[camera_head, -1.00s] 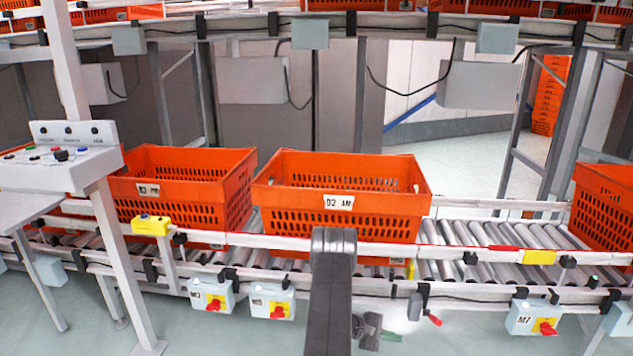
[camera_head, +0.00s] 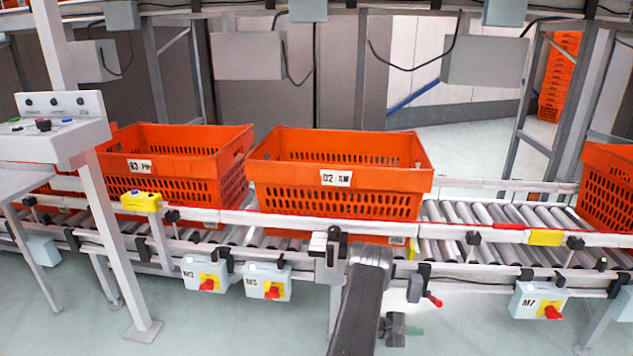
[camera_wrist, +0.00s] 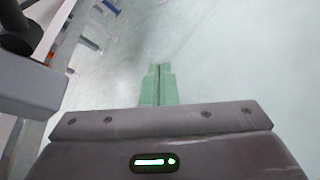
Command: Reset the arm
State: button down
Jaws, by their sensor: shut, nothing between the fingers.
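My arm (camera_head: 358,305) reaches forward from the bottom of the head view, its elbow in front of the conveyor's near rail. My gripper (camera_head: 413,331) hangs low to the right of the arm, partly visible over the pale floor. In the wrist view my gripper (camera_wrist: 158,68) points at bare floor, its two green fingers pressed together with nothing between them. Whether the arm touches the rail cannot be told.
A roller conveyor (camera_head: 470,220) carries an orange tote marked D2 (camera_head: 290,175), with another orange tote (camera_head: 185,145) left of it and one at the right edge (camera_head: 610,190). A control post (camera_head: 100,210) stands at left. Switch boxes (camera_head: 538,300) hang under the rail.

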jog(key=shift+n, duration=0.4)
jog(key=shift+s+r, duration=0.7)
jog(key=shift+r, duration=0.25)
jog(key=shift+s+r, duration=0.65)
jog(key=shift+r, duration=0.25)
